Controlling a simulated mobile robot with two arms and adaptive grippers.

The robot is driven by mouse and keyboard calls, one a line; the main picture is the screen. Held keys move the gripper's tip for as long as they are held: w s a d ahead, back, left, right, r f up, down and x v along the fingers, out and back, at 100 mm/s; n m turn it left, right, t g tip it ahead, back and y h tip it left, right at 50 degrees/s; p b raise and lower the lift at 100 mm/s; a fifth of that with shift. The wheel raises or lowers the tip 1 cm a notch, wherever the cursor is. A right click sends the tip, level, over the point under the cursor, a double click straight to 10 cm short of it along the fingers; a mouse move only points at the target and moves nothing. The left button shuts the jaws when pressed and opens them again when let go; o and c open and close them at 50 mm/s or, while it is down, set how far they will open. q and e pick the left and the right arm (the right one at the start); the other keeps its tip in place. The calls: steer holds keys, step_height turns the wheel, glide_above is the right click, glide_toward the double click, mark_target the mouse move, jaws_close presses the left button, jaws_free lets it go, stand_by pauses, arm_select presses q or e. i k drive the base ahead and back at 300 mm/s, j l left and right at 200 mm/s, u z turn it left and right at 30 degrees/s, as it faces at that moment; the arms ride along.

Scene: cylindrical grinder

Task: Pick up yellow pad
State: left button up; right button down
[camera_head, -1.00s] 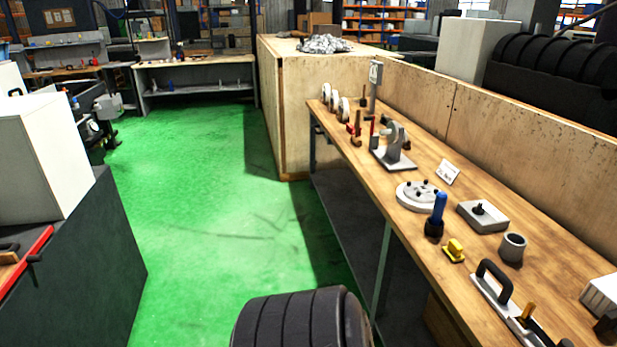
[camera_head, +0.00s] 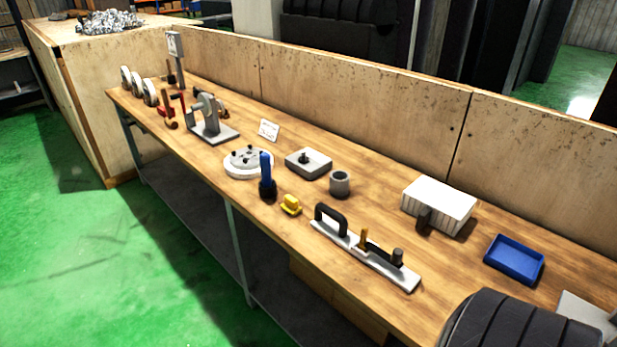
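A small yellow pad (camera_head: 291,205) sits near the front edge of the long wooden workbench (camera_head: 232,128). It has a raised knob-like top and a flat base. A blue-handled tool with a black base (camera_head: 267,177) stands just left of it. A grey hollow cylinder (camera_head: 339,183) is behind it to the right. A long metal bar with a black handle (camera_head: 365,253) lies to its right. Neither of my grippers shows in the view.
A round white plate (camera_head: 247,162), a grey block (camera_head: 308,163), a white ribbed box (camera_head: 438,205) and a blue tray (camera_head: 513,260) stand on the bench. A wooden back panel (camera_head: 360,103) runs behind it. Green floor (camera_head: 60,260) is open at left.

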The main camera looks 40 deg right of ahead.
mark_target(291, 206)
steer(key=i+z, duration=0.1)
steer(key=z, duration=1.85)
